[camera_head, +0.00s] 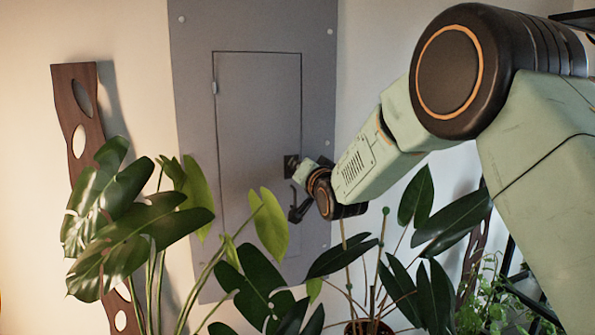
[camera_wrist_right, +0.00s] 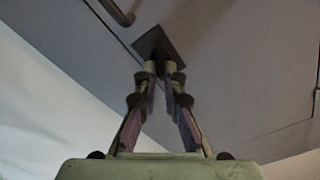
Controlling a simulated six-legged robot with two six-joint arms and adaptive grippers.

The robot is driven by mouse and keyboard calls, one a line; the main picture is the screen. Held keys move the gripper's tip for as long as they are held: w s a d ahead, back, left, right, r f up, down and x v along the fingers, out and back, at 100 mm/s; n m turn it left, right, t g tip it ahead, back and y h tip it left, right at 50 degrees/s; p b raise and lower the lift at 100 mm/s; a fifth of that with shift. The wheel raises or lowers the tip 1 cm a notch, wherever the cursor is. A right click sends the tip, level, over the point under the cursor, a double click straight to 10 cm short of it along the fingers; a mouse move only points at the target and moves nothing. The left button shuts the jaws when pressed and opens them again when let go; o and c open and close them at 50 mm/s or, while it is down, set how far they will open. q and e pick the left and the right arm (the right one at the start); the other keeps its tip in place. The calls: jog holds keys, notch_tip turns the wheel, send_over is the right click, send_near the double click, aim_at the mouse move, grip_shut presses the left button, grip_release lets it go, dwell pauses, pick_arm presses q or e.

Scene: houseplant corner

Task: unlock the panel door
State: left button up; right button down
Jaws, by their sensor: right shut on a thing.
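The grey panel door (camera_head: 258,110) is closed in its frame on the wall. A dark square lock plate (camera_head: 290,162) sits at its right edge; it also shows in the right wrist view (camera_wrist_right: 176,46). My right gripper (camera_head: 297,180) is at this plate. In the wrist view its fingertips (camera_wrist_right: 163,69) close together on a small dark piece at the plate's middle; its shape is mostly hidden by the fingers. A dark lever handle (camera_head: 296,212) hangs below the plate, and a dark bar shows at the top of the wrist view (camera_wrist_right: 122,12). My left gripper is out of view.
Large leafy plants (camera_head: 125,225) stand in front of the panel at the left and below (camera_head: 262,285), with more at the right (camera_head: 425,290). A wooden wall piece (camera_head: 78,120) hangs at the left. The door's upper front is clear.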

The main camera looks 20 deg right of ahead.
jog(key=m, duration=0.3)
jog(key=m+b, duration=0.1)
jog(key=m, duration=0.3)
jog(key=f+m+b, duration=0.1)
jog(key=m, duration=0.2)
jog(key=shift+d+m, duration=0.3)
dwell(0.4)
jog(key=c, duration=1.5)
grip_release()
jog(key=shift+o, duration=0.2)
jog(key=shift+s, duration=0.1)
jog(key=s, duration=1.2)
jog(key=shift+d, duration=0.25)
